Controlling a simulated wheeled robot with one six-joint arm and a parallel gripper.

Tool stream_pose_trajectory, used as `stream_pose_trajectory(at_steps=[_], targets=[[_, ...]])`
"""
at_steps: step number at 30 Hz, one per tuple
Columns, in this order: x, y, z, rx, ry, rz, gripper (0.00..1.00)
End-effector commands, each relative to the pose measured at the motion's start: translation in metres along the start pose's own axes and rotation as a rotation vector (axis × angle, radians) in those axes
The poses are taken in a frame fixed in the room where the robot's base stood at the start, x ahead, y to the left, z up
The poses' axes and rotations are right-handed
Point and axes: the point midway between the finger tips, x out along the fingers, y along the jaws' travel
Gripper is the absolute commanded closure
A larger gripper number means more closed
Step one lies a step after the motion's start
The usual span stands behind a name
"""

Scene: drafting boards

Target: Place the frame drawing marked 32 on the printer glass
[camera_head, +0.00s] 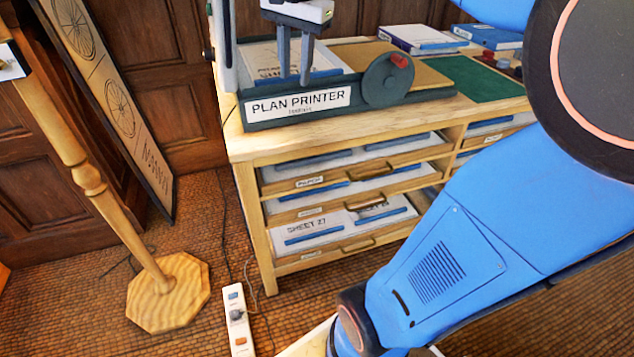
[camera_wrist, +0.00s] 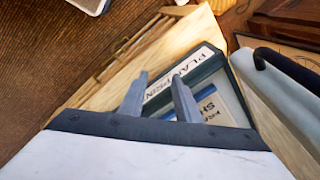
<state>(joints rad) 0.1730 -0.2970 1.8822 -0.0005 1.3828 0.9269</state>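The plan printer (camera_head: 298,104) stands at the left end of the wooden cabinet top. A white sheet (camera_head: 258,58) with a blue strip lies on its bed, covering the glass where I can see it. Its lettering is partly hidden by my fingers, and I cannot read a number. In the wrist view the sheet (camera_wrist: 213,108) shows "FRA" and "SH" beyond my right finger. My gripper (camera_head: 294,82) is above the sheet, its two fingers apart with nothing seen between them. In the wrist view the gripper (camera_wrist: 160,80) is also open over the printer (camera_wrist: 180,78).
Open drawers below hold sheets with blue strips, one marked "SHEET 27" (camera_head: 306,227). A round dark knob (camera_head: 388,82) is at the printer's right. A green mat (camera_head: 470,78) and boxes (camera_head: 418,38) are farther right. A wooden stand (camera_head: 165,290) and power strip (camera_head: 238,320) are on the floor.

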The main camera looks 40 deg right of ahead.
Motion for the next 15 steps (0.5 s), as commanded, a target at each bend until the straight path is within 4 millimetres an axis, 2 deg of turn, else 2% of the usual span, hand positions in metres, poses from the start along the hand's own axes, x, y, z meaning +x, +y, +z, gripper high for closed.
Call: stream_pose_trajectory(at_steps=[1,3,8,15], targets=[[0.007,0.013,0.017,-0.078,0.009,-0.015,0.7],[0.019,0.027,0.036,-0.192,0.024,-0.037,0.7],[0.051,0.063,0.078,-0.453,0.065,-0.081,0.7],[0.108,0.117,0.132,-0.829,0.138,-0.133,0.7]])
